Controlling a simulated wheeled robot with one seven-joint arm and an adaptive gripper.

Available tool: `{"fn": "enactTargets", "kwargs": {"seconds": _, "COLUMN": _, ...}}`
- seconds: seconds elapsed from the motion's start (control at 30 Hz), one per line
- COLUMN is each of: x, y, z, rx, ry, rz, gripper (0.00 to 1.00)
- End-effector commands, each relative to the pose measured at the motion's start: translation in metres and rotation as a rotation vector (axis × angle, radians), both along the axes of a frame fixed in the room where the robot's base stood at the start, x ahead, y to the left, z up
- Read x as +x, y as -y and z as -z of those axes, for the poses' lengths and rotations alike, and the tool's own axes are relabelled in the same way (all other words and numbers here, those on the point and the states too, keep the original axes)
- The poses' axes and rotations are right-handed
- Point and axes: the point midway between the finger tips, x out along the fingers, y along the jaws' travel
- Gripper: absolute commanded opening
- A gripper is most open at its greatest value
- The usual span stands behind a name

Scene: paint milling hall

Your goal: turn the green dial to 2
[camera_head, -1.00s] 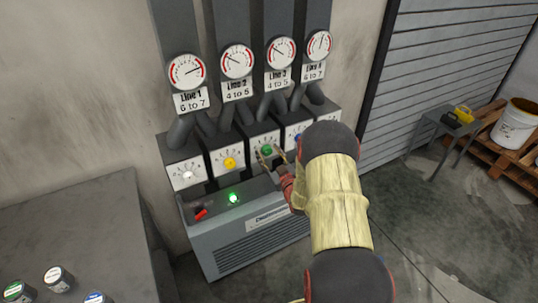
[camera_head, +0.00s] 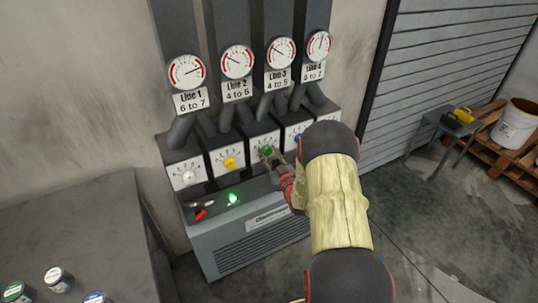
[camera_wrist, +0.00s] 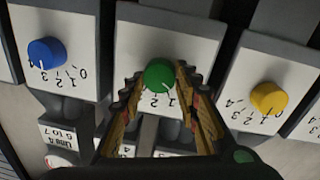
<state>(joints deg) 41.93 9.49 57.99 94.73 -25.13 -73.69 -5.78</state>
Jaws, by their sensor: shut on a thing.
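The green dial (camera_head: 266,151) is on the third white panel from the left, under the Line 3 gauge (camera_head: 281,53). In the wrist view, the green dial (camera_wrist: 159,75) sits between the two fingers of my gripper (camera_wrist: 160,80), which are shut on its sides. The panel appears upside down there. A white pointer mark shows on the dial's lower right edge, near the printed numbers. Fingers hide part of the scale, so I cannot tell the exact reading. In the head view, my gripper (camera_head: 272,158) is at the dial, partly hidden by my arm.
The yellow dial (camera_wrist: 269,97) and blue dial (camera_wrist: 46,53) flank the green one closely. A white dial (camera_head: 187,175) is farther left. Below are a red switch (camera_head: 201,213) and a lit green lamp (camera_head: 233,198). A grey table (camera_head: 90,225) stands at left.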

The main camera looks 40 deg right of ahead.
Motion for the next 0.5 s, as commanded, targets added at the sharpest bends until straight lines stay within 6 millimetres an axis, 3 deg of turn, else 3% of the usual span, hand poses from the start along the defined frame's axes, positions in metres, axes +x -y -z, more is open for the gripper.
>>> {"fn": "enactTargets", "kwargs": {"seconds": 0.5, "x": -0.0004, "y": 0.0012, "z": -0.0009, "rx": 0.363, "ry": 0.086, "rz": 0.001, "gripper": 0.06}}
